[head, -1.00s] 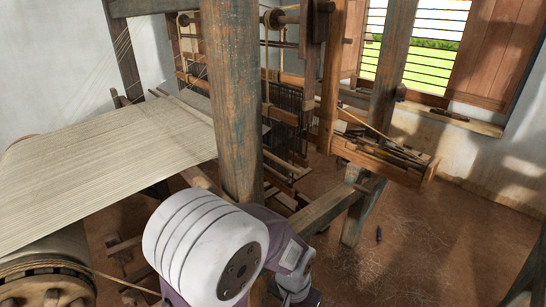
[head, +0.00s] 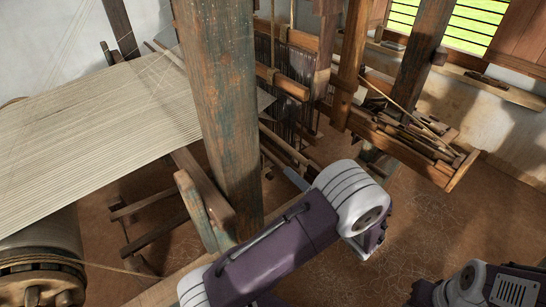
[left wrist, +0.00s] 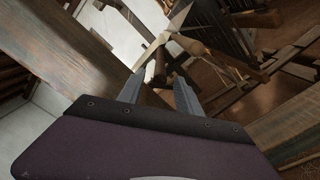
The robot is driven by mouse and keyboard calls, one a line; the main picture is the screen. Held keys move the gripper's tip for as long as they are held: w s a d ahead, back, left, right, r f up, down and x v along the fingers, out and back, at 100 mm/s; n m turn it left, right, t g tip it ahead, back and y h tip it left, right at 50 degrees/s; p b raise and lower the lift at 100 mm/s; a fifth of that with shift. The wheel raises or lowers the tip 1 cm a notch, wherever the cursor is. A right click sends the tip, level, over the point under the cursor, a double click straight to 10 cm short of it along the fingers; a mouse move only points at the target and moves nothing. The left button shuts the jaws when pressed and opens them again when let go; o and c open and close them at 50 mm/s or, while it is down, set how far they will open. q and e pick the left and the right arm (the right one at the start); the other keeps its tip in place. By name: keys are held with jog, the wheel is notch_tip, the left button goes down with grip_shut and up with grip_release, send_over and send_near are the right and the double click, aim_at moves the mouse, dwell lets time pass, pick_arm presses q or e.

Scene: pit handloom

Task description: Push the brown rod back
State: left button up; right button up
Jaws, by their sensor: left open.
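In the left wrist view a dark brown rod (left wrist: 156,68) shows just beyond and between the fingertips of my left gripper (left wrist: 158,90). The gripper is open, and I cannot tell whether a finger touches the rod. A lighter brown rod (left wrist: 203,51) lies a little farther off to the right. In the head view my left gripper (head: 297,180) points in under the loom, right of the thick post; its wrist hides part of it. Wooden rods (head: 286,146) lie just beyond it, and I cannot tell which one matches the dark rod. My right gripper is not in view.
The thick upright post (head: 222,110) stands close left of my left wrist. Stretched pale warp threads (head: 100,105) fill the left. A wooden tray of sticks (head: 415,135) hangs at the right. The heddle frame (head: 290,85) is behind. The brown floor (head: 420,230) at the right is clear.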

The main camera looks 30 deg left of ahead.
aim_at(275, 162)
pick_arm(q)
jog(key=x, duration=0.6)
jog(key=p+x, duration=0.1)
jog(key=x, duration=0.2)
jog(key=shift+s+a+f, duration=0.1)
jog(key=shift+a+f, duration=0.05)
jog(key=shift+f, duration=0.1)
jog(key=shift+a, duration=0.1)
grip_shut()
jog(key=shift+f, duration=0.1)
dwell(0.7)
